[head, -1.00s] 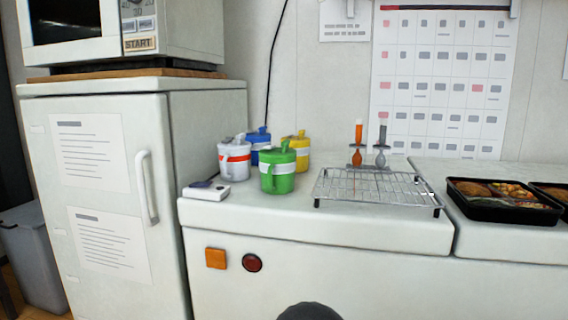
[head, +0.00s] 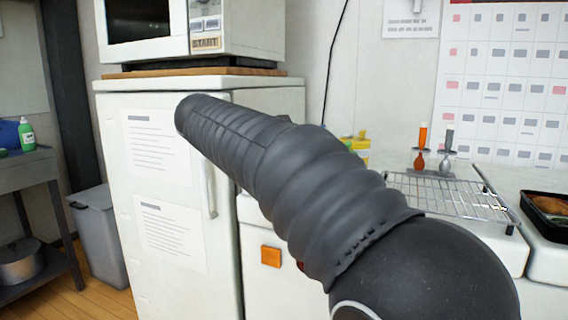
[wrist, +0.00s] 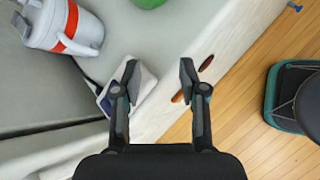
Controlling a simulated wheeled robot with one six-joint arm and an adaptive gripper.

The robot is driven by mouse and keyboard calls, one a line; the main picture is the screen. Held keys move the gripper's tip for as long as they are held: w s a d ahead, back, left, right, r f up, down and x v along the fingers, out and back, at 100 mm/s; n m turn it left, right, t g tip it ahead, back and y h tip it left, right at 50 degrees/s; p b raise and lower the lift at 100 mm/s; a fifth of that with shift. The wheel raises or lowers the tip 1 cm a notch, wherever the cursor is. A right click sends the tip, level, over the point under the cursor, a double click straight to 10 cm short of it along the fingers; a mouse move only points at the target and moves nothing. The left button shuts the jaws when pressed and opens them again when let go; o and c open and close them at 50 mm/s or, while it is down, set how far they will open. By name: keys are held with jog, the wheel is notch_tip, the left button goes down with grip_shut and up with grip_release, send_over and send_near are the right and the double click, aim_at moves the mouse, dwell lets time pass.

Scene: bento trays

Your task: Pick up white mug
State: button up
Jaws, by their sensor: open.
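The white mug (wrist: 70,25) has a red band and shows at the upper left in the wrist view, partly cut off by the edge. The gripper does not touch the mug. In the head view my dark arm hides the mug.
A small white device (wrist: 143,85) lies near the left finger. A green container (wrist: 150,3) is at the top edge. A yellow container (head: 358,145) and a wire rack (head: 445,193) stand on the counter. A fridge (head: 160,190) stands left. A stool (wrist: 290,95) stands on the floor.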

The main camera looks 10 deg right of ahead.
jog(key=w+a+r+n+h, duration=0.45)
jog(key=w+a, duration=0.25)
jog(key=a, duration=0.2)
jog(key=x, duration=0.8)
jog(key=shift+w+d+r, duration=0.1)
jog(key=shift+w+d, duration=0.05)
jog(key=shift+w, duration=0.1)
jog(key=shift+y, duration=0.25)
jog(key=shift+w+x, duration=0.15)
jog(key=shift+x, duration=1.2)
jog(key=shift+w+x, duration=0.2)
jog(key=shift+x, duration=1.15)
jog(key=shift+r, duration=0.2)
grip_shut()
jog(key=shift+r, duration=0.1)
